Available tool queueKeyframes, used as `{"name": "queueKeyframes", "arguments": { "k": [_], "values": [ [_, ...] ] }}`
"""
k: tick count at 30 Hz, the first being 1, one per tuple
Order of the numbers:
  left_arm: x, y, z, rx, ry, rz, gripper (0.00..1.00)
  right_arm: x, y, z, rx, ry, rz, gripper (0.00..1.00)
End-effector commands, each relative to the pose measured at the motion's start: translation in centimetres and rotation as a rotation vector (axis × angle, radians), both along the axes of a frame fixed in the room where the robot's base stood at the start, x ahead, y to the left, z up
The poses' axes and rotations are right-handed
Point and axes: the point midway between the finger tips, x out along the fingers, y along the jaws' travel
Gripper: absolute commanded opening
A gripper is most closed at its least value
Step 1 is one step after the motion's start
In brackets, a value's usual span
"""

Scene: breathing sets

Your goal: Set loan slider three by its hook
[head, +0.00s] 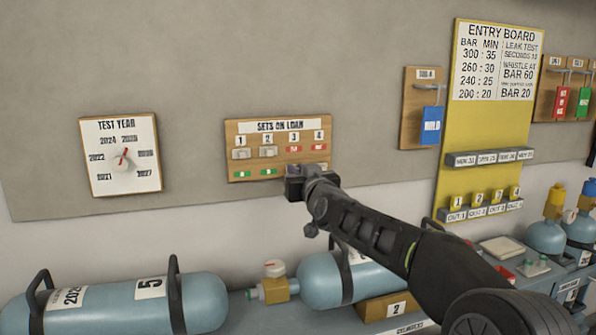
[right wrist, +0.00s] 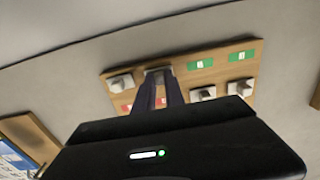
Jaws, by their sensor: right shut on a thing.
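The wooden loan board (head: 232,167) headed "SETS ON LOAN" hangs on the wall in the head view, with numbered sliders 1 to 4. Sliders 1 (head: 240,153) and 2 (head: 267,151) have pale knobs at the upper position, green labels below. Columns 3 and 4 show red labels above. My right gripper (head: 300,178) is at the board's lower edge under column 3 and hides that knob. In the right wrist view the board appears turned over, and my right gripper (right wrist: 158,88) is shut on slider three (right wrist: 158,72). Slider 4 (right wrist: 120,82) is beside it. My left gripper is not in view.
A test year dial board (head: 96,184) hangs to the left. A tool board (head: 413,111) with a blue tag and the yellow entry board (head: 452,147) are to the right. Blue cylinders (head: 205,300) lie on the bench below. Bare wall surrounds the loan board.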

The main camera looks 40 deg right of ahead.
Motion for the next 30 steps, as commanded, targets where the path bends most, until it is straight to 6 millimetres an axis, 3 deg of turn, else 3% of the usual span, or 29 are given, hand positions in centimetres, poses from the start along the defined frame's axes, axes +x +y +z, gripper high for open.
{"name": "queueKeyframes", "arguments": {
  "k": [1, 10, 11, 19, 30],
  "values": [
    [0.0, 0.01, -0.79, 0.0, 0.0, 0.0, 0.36, 0.01, 0.04, -0.83, 0.0, 0.0, 0.001, 0.0],
    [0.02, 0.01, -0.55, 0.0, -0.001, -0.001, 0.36, 0.04, 0.02, -0.99, 0.003, 0.008, 0.001, 0.0],
    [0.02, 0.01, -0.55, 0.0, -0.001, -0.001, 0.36, 0.05, 0.02, -1.02, 0.003, 0.008, 0.002, 0.15],
    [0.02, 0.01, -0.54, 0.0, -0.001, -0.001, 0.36, 0.02, 0.0, -0.79, 0.001, 0.004, 0.001, 0.36],
    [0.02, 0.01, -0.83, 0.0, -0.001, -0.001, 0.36, -0.65, 0.24, -0.71, -0.001, 0.001, 0.0, 0.36]
  ]
}}
